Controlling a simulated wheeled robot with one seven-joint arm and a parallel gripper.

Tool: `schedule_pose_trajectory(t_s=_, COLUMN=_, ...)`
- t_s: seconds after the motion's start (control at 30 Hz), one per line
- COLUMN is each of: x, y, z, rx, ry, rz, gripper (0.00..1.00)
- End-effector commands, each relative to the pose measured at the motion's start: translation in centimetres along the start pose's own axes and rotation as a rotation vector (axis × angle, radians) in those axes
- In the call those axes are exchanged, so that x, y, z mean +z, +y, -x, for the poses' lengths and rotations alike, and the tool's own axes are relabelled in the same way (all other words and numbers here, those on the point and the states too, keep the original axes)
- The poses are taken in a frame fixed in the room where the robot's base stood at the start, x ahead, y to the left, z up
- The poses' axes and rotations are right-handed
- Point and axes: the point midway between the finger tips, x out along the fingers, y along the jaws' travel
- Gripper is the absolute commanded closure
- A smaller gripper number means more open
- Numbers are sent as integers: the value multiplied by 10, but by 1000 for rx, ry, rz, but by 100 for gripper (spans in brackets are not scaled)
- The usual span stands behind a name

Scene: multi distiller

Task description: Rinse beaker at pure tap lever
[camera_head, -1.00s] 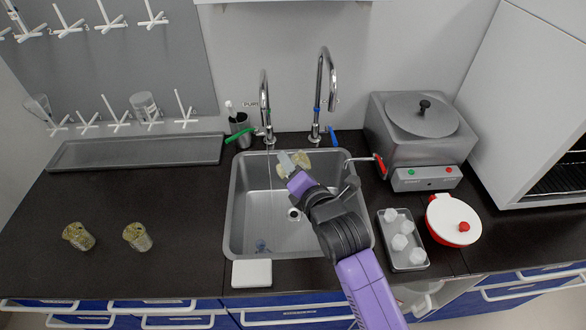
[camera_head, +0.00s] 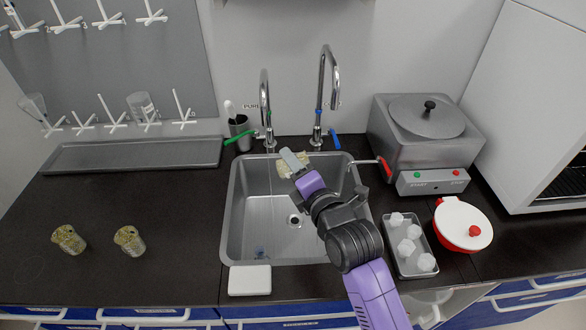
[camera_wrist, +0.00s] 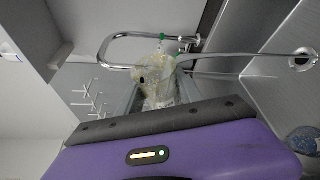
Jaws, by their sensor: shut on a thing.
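My gripper (camera_head: 292,161) is shut on a dirty glass beaker (camera_head: 283,168), which is tilted over the back of the sink. The beaker has yellowish-brown residue and also shows in the wrist view (camera_wrist: 158,88). The pure tap (camera_head: 265,105) has a green lever (camera_head: 239,137) turned to the left. A thin stream runs from this tap down into the sink, seen in the wrist view (camera_wrist: 245,56) reaching the drain. The beaker is close to the stream; I cannot tell whether water enters it.
The sink (camera_head: 235,215) has a second tap (camera_head: 328,95) with a blue lever. Two dirty beakers (camera_head: 68,240) (camera_head: 130,240) stand on the left counter. A boiler (camera_head: 420,140), a tray (camera_head: 420,268) of white pieces and a red-and-white pot (camera_head: 462,224) are at right.

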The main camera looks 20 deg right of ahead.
Motion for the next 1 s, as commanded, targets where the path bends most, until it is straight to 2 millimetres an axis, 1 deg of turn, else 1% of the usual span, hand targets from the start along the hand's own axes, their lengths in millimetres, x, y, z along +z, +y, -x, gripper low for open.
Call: schedule_pose_trajectory(t_s=1.0, x=0, y=3, z=0, rx=143, ry=0, rz=-345, gripper=97)
